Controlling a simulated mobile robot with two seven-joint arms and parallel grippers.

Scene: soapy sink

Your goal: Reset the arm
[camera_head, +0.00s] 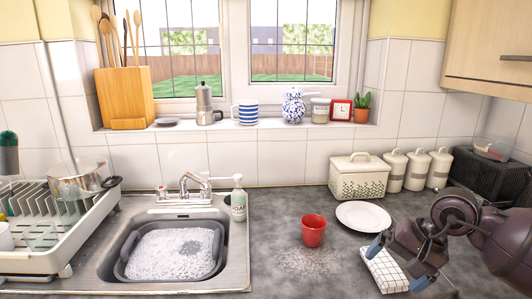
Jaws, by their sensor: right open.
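My right gripper (397,265) is at the lower right, its arm coming in from the right edge. Its two blue-grey fingertips are spread apart, one on each side of a white checked cloth (382,269) on the counter. I see nothing held between them. I cannot tell whether the fingers touch the cloth. My left gripper is not in view.
A red cup (314,231) and a white plate (363,215) stand left of and behind my right gripper. A basket box (359,178) and white canisters (416,170) line the wall. The soapy sink (222,228) and dish rack (95,222) are left.

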